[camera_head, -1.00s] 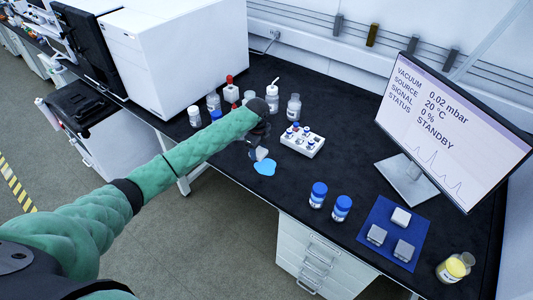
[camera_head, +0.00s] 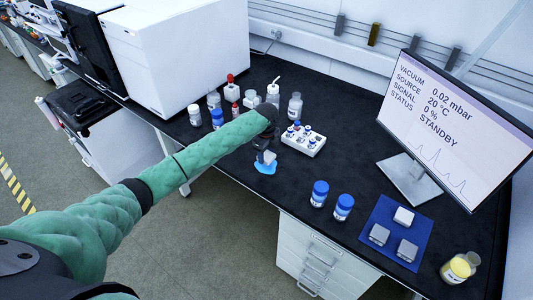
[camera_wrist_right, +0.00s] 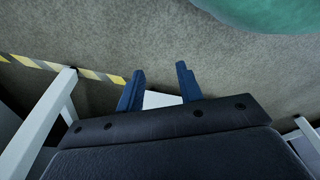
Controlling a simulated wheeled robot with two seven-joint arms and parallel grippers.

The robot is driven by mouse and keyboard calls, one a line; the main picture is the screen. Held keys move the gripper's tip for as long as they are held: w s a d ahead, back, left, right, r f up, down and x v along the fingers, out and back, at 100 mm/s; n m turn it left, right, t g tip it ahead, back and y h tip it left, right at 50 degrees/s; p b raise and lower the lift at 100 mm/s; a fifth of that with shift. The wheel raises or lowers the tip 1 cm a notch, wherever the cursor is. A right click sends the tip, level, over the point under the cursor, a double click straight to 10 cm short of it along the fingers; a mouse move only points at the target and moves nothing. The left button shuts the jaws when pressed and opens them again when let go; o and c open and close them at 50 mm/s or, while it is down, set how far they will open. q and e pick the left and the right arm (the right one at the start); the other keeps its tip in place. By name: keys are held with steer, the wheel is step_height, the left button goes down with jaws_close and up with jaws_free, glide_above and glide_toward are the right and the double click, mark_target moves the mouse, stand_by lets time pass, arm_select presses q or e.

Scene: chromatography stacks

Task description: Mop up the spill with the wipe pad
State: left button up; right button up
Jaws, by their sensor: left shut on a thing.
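The blue spill (camera_head: 267,169) lies on the black bench top, left of the two blue-capped jars. My left gripper (camera_head: 265,152) is shut on the pale wipe pad (camera_head: 267,158), which sits low over the back part of the spill and hides some of it. I cannot tell whether the pad touches the bench. My right gripper (camera_wrist_right: 160,90) shows only in the right wrist view, with its two blue fingers apart. A white surface shows between and beyond them, and nothing is clearly held.
A white vial rack (camera_head: 303,139) stands just right of my left gripper. Several bottles, including a red-topped one (camera_head: 231,88), stand behind my arm. Two blue-capped jars (camera_head: 319,193), a blue mat (camera_head: 382,251) with blocks, and a monitor (camera_head: 455,125) are to the right.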

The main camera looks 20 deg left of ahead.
arm_select(q)
steer(key=shift+f+b, duration=0.55)
steer(key=shift+f, duration=1.2)
arm_select(e)
steer(key=r, duration=0.1)
steer(key=w+a+r, duration=0.1)
steer(key=r, duration=0.1)
steer(key=shift+w+a, duration=0.25)
steer(key=shift+w, duration=0.05)
arm_select(q)
steer(key=shift+f, duration=0.1)
arm_select(e)
steer(key=shift+s+r, duration=0.1)
steer(key=shift+r, duration=0.15)
arm_select(q)
steer(key=shift+f, duration=0.1)
steer(key=shift+s+a+p, duration=0.25)
steer(key=shift+s+p, duration=0.45)
steer(key=shift+p, duration=0.05)
steer(key=shift+s+a, duration=0.1)
steer(key=shift+s, duration=0.2)
arm_select(e)
steer(key=shift+r, duration=0.9)
